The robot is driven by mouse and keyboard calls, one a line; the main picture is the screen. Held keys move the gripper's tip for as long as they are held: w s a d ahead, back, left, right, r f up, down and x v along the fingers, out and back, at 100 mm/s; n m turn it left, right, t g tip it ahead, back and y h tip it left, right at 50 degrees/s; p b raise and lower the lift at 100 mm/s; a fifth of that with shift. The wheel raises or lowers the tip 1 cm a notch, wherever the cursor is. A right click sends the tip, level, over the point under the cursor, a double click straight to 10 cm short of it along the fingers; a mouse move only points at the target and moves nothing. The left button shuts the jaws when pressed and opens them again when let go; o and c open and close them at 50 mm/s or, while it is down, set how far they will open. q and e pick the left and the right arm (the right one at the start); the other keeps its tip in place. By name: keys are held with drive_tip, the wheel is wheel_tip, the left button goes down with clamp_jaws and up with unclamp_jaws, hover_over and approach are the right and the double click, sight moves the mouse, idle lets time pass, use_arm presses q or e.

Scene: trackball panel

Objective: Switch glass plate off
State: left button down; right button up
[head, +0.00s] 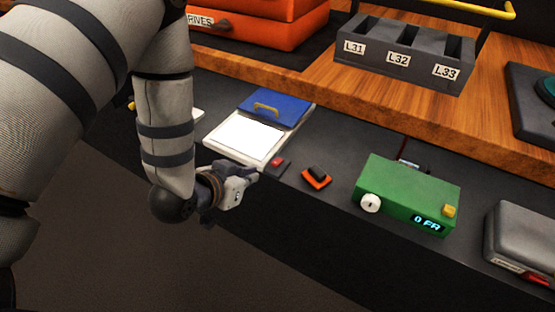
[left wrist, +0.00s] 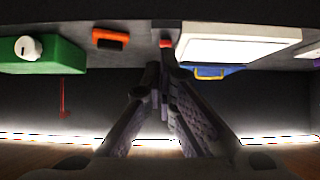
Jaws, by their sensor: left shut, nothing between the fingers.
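The glass plate (head: 242,138) is a bright white panel in a pale frame, with a blue cover (head: 275,107) and yellow handle at its back. It also shows in the left wrist view (left wrist: 240,48). A small red button or switch (head: 279,163) sits by its front right corner, and also shows in the left wrist view (left wrist: 166,44). My left gripper (head: 252,176) is shut and empty, just in front of the plate and near the red switch. In the left wrist view its fingertips (left wrist: 160,70) lie just below the red switch; contact cannot be told. My right gripper is not in view.
An orange and black rocker switch (head: 317,177) lies right of the red one. Farther right stand a green box (head: 408,192) with a white knob and display, and a grey case (head: 520,240). A wooden shelf with a labelled grey bin (head: 405,65) rises behind.

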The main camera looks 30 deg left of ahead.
use_arm(q)
drive_tip(key=w+r+t, duration=0.1)
drive_tip(key=w+r, duration=0.1)
drive_tip(key=w+a+r+t, duration=0.1)
drive_tip(key=w+r, duration=0.1)
drive_tip(key=shift+w, duration=0.1)
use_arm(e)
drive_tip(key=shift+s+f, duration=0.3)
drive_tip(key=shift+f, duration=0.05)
use_arm(q)
drive_tip(key=b, duration=0.2)
hover_over(274, 167)
wheel_tip(274, 167, down, 5)
drive_tip(key=shift+r, duration=0.2)
wheel_tip(274, 167, down, 3)
drive_tip(key=shift+w+f+b, duration=0.1)
drive_tip(key=shift+f+b, duration=0.05)
drive_tip(key=shift+b, duration=0.15)
drive_tip(key=shift+f, duration=0.35)
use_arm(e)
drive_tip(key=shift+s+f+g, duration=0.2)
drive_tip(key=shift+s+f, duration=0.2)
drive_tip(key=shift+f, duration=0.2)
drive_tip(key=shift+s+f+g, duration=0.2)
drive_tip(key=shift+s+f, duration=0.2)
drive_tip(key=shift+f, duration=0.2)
